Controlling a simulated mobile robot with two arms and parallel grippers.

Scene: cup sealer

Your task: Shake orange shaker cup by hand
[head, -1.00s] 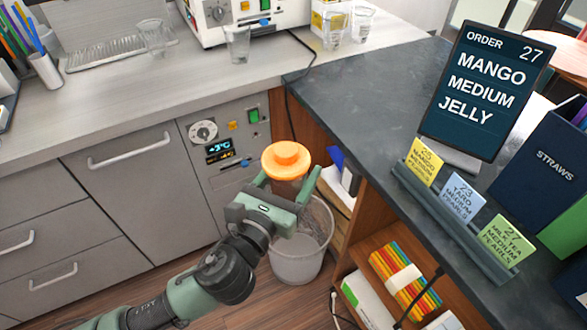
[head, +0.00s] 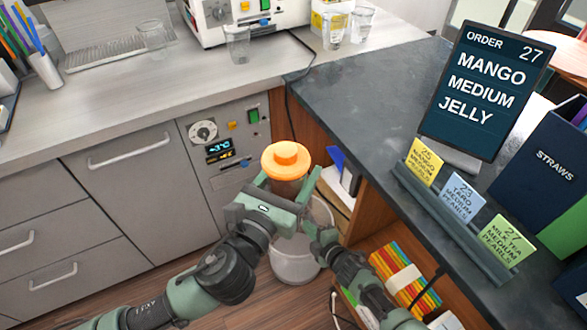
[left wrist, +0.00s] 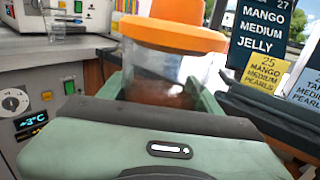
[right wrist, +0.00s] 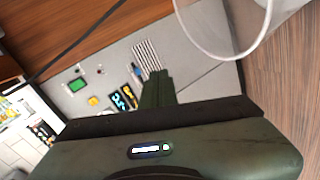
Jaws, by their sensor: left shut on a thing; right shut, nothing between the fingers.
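The shaker cup (head: 287,160) has an orange lid and a clear body with brownish contents. It is upright in the air above the bin, in front of the cabinet. It also shows in the left wrist view (left wrist: 172,62). My left gripper (head: 288,182) is shut around the clear body, below the lid, with one finger on each side. My right gripper (head: 318,222) is just below and right of the left one in the head view, partly hidden by it. In the right wrist view its fingers (right wrist: 157,90) are together with nothing between them.
A whitish bin (head: 292,264) stands on the floor below the grippers. A dark counter (head: 365,95) with an order screen (head: 487,90) and a card holder (head: 450,215) is at the right. Clear cups (head: 237,44) stand on the grey counter behind. Open shelves lie under the dark counter.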

